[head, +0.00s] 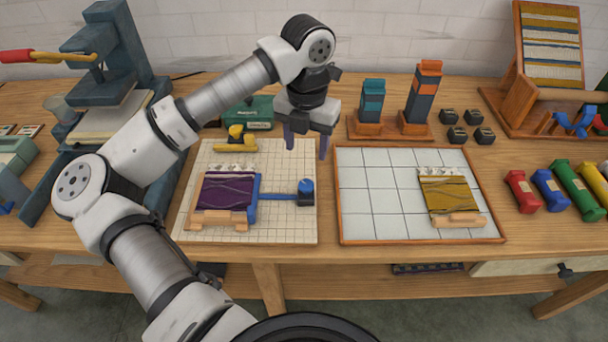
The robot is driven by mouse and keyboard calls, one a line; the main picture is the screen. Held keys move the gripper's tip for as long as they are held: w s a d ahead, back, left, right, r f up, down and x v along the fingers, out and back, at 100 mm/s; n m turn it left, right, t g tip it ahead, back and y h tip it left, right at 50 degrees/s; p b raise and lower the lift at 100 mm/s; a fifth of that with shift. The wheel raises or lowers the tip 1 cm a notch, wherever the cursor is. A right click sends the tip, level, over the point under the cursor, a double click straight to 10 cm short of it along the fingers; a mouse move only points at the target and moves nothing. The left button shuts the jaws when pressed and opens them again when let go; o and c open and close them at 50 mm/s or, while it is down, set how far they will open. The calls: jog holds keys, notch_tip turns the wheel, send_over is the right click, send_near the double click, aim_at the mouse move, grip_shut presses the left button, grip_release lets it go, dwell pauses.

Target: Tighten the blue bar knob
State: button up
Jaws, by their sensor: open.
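A blue bar (275,197) lies on the cream gridded board (281,229), with one part along the right side of a purple woven swatch (226,193). It reaches right to a dark block topped by a round blue knob (306,185). My gripper (307,149) points down above the back right of this board, behind and above the knob. Its two purple fingers are apart with nothing visible between them. It does not appear to touch the knob. Whether the knob is loose or tight cannot be seen.
A yellow tool (240,141) lies at the board's back left. A tiled tray (376,229) with a mustard swatch (449,193) lies to the right. Blue and orange towers (420,96) stand behind it. A large press (110,65) stands at left; coloured skeins (549,189) lie far right.

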aim_at(306, 184)
notch_tip(306, 184, down, 11)
jog(key=p, duration=0.2)
jog(key=shift+f+p, duration=0.15)
jog(key=shift+p, duration=0.15)
jog(key=shift+c, duration=0.4)
jog(key=c, duration=0.9)
